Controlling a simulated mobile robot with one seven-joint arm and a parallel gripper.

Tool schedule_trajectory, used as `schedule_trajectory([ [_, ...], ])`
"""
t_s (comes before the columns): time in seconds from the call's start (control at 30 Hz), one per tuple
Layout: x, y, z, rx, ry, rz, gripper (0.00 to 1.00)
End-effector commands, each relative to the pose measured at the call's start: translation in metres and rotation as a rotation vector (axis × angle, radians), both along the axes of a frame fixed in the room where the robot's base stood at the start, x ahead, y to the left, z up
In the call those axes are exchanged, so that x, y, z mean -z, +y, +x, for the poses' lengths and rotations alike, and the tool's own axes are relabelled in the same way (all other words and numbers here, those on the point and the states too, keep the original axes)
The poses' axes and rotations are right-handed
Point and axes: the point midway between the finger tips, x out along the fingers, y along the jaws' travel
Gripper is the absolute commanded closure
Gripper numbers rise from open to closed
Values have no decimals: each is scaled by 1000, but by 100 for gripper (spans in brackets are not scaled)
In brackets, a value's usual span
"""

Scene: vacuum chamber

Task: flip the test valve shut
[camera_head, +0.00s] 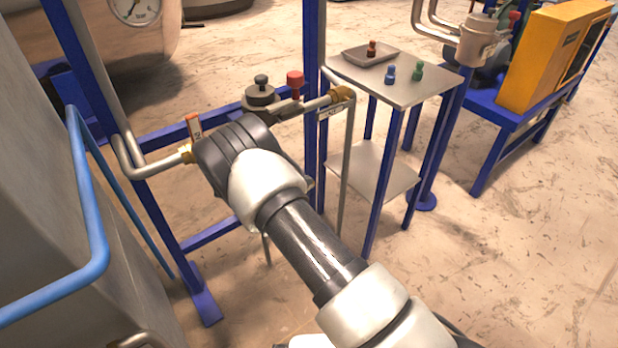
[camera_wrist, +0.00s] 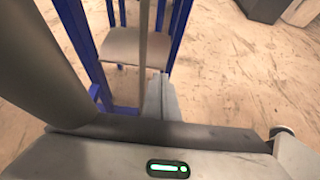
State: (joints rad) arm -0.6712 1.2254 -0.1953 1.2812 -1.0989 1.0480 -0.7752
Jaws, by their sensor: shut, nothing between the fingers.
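A pipe run on the blue frame has brass fittings at both ends. At its left fitting a small orange-and-white lever or tag (camera_head: 193,127) stands upright. A red knob (camera_head: 295,80) and a dark round knob (camera_head: 261,82) sit on the valve body near the right fitting (camera_head: 341,94). I cannot tell for sure which of these is the test valve. My wrist covers the middle of the pipe run in the head view and hides my fingers there. In the wrist view my gripper (camera_wrist: 160,98) is shut and empty, pointing down toward the floor and a small table's lower shelf.
A small table (camera_head: 420,85) right of the valves holds a grey tray (camera_head: 355,57) with a brown piece, plus blue and green pieces. A blue rail (camera_head: 92,215) and grey vessel wall are at left. A yellow box (camera_head: 550,55) stands far right. Floor at right is clear.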

Motion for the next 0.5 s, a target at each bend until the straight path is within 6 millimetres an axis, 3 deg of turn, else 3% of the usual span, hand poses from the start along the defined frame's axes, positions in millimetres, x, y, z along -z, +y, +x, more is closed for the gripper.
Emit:
schedule_trajectory([
  [0.5, 12, -6, 6, 0, 145, 228, 100],
])
